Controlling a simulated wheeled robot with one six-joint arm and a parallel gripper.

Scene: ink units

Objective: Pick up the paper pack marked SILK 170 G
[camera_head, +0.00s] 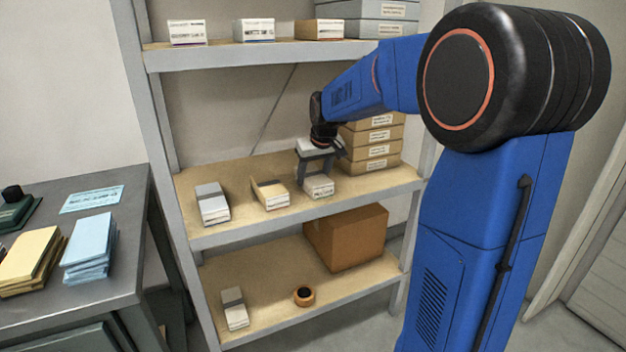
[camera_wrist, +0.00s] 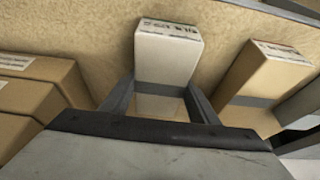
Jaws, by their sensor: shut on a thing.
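My gripper (camera_head: 317,171) reaches down over the middle shelf and is shut on a white paper pack (camera_head: 318,187). In the wrist view the same white pack (camera_wrist: 167,58) sits between the two fingers of my gripper (camera_wrist: 160,100), with its labelled end facing away. Its label print is too small to read, so I cannot tell whether it says SILK 170 G. The pack is at or very near the shelf board; I cannot tell if it touches. My gripper hides part of its top.
A tan pack (camera_head: 270,194) and a grey-topped pack (camera_head: 212,204) stand left on the middle shelf (camera_head: 225,235). Stacked boxes (camera_head: 372,150) stand close behind at right. The upper shelf (camera_head: 250,54) is above. Below are a carton (camera_head: 347,238), another pack (camera_head: 234,309) and a ring (camera_head: 304,296).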

